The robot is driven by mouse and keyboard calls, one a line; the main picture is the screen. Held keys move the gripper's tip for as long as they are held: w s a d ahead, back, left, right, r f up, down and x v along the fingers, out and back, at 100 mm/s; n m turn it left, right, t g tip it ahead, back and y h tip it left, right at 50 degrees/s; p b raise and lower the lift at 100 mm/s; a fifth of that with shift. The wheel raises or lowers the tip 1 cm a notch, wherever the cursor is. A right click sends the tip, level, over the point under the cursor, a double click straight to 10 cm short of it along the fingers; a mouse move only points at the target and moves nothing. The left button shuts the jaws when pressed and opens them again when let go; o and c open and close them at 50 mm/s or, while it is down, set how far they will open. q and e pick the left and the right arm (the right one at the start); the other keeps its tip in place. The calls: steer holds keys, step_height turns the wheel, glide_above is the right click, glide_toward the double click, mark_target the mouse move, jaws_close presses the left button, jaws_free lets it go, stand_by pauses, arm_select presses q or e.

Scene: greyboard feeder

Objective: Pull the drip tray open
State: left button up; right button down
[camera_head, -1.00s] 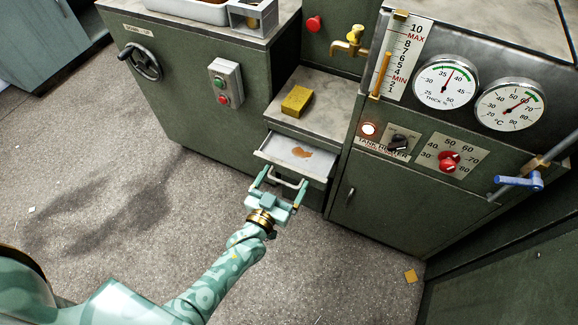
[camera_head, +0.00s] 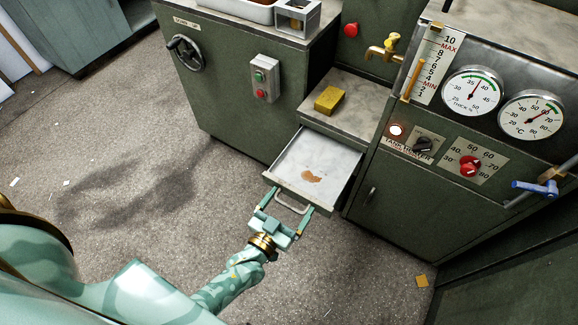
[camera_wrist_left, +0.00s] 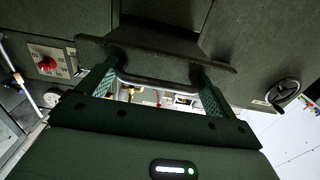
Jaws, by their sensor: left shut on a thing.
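The drip tray (camera_head: 330,164) is a shallow grey metal drawer below the worktop between two green cabinets. It stands well out of its opening, with a brown stain on its floor. A pale bar handle (camera_head: 291,205) is on its front. My left gripper (camera_head: 287,200) is shut on the handle, one finger at each end of it. In the left wrist view the handle (camera_wrist_left: 155,84) spans between the two fingers in front of the dark tray front (camera_wrist_left: 150,62). My right gripper is in neither view.
A yellow sponge (camera_head: 329,100) lies on the worktop above the tray. A brass tap (camera_head: 385,50) is behind it. The right cabinet carries gauges, knobs and a blue-handled valve (camera_head: 535,187). The left cabinet has a handwheel (camera_head: 186,53). The floor before the tray is clear.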

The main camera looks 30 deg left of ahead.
arm_select(q)
steer(key=o, duration=1.1)
steer(key=shift+s, duration=0.25)
steer(key=shift+s+a+p, duration=0.15)
steer(key=shift+s+p, duration=0.65)
steer(key=shift+s, duration=3.15)
steer(key=shift+s+a+p, duration=0.15)
steer(key=shift+s+p, duration=0.65)
steer(key=shift+s, duration=3.15)
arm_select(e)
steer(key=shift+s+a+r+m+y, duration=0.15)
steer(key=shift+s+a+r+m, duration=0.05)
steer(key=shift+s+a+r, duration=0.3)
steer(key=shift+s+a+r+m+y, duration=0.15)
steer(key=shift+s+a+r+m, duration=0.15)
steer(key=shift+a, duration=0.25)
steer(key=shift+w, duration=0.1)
